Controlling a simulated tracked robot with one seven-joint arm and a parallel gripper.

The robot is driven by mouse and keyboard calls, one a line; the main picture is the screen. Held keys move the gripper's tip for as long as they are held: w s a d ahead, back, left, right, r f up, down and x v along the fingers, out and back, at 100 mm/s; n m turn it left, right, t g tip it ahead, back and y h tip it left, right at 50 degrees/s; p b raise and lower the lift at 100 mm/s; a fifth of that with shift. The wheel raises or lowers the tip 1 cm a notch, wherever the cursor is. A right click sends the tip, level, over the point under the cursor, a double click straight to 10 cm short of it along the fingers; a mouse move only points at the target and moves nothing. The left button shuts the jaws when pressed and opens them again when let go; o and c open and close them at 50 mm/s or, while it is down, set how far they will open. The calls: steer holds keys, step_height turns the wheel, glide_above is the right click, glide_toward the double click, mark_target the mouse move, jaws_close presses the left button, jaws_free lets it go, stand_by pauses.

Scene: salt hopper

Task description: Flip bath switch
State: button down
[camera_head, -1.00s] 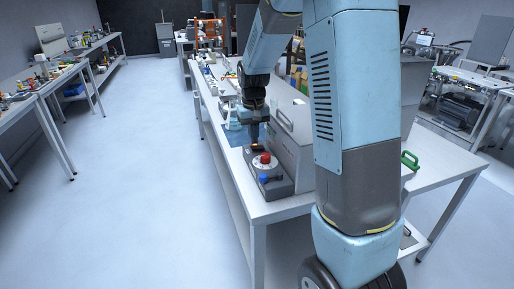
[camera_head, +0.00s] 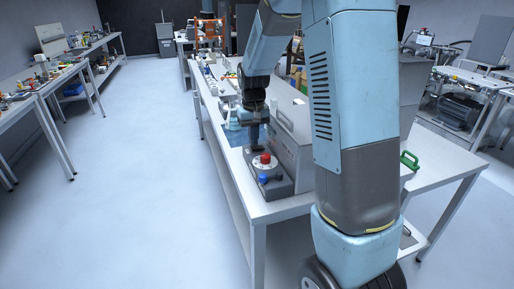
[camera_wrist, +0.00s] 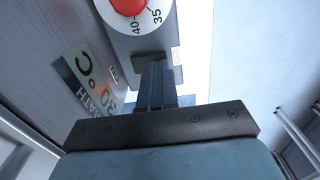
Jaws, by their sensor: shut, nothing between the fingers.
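The bath (camera_head: 290,135) is a grey box on the bench, with a control panel (camera_head: 281,189) along its front. The panel carries a red knob on a white dial (camera_head: 265,159) and a blue knob (camera_head: 263,178). My gripper (camera_head: 254,144) is shut and empty, pointing down at the panel's far end beyond the red knob. In the wrist view its fingers (camera_wrist: 156,75) end at the panel. The switch is not clearly visible; contact cannot be told.
The bench (camera_head: 225,170) has more lab items farther back. A green handle (camera_head: 409,160) lies to the right of my arm. Open floor (camera_head: 140,180) is on the left, with side benches (camera_head: 40,95) along the wall.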

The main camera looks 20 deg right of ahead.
steer(key=shift+f, duration=0.55)
stand_by(0.4)
steer(key=shift+r, duration=3.5)
